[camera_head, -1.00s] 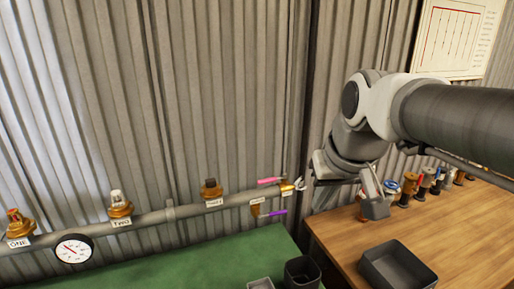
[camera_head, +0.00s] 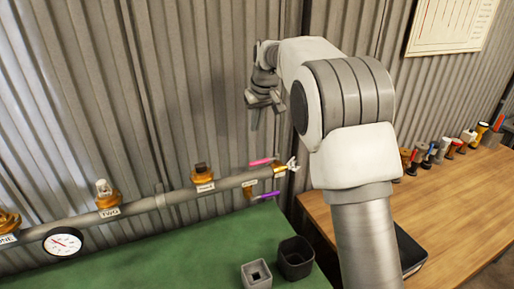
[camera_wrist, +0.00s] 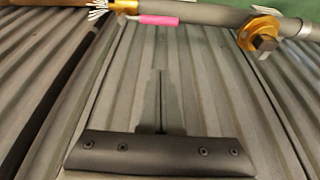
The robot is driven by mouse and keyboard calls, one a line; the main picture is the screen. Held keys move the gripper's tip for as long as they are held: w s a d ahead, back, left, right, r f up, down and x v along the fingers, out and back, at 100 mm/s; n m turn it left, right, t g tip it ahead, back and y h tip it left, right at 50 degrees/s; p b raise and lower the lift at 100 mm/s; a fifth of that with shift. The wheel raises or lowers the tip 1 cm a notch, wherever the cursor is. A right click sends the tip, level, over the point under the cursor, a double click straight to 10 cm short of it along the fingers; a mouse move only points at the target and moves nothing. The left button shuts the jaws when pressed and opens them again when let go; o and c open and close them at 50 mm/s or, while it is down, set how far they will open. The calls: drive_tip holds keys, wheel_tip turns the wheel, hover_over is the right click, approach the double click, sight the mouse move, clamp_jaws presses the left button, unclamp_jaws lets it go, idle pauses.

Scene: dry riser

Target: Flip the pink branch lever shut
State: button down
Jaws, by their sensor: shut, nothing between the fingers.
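The pink branch lever (camera_head: 262,162) sticks out to the left above the right end of the grey pipe (camera_head: 150,204), roughly in line with it. In the wrist view the pink lever (camera_wrist: 158,20) lies at the top edge, beside a brass fitting (camera_wrist: 124,5). My gripper (camera_head: 256,122) is in front of the corrugated wall, above the pink lever in the picture and apart from it.
A purple lever (camera_head: 268,195) sits just below the pipe's end. Two small bins stand on the green bench (camera_head: 190,255). A wooden table (camera_head: 445,205) with a row of fittings is at right.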

sight(258, 163)
drive_tip(key=shift+w+a+f+p, duration=0.1)
drive_tip(key=shift+f+p, duration=0.45)
drive_tip(key=shift+f, duration=2.15)
drive_tip(key=shift+w+a+f+p, duration=0.1)
drive_tip(key=shift+f+p, duration=0.4)
drive_tip(key=shift+f, duration=2.15)
drive_tip(key=shift+s+d+n+y+b, duration=0.25)
drive_tip(key=shift+s+n+b, duration=0.3)
drive_tip(key=shift+n+b, duration=0.35)
drive_tip(key=shift+s+d+f+n+g+y+b, duration=0.15)
drive_tip(key=shift+s+d+n+g+y+b, duration=0.15)
drive_tip(key=shift+n+b, duration=0.35)
drive_tip(key=s+d+n+g+y+p, duration=0.1)
drive_tip(key=s+d+n+g, duration=0.2)
drive_tip(key=d+n, duration=0.4)
drive_tip(key=shift+s+d+n+g, duration=0.35)
drive_tip(key=shift+n+g, duration=0.35)
drive_tip(key=shift+n, duration=2.75)
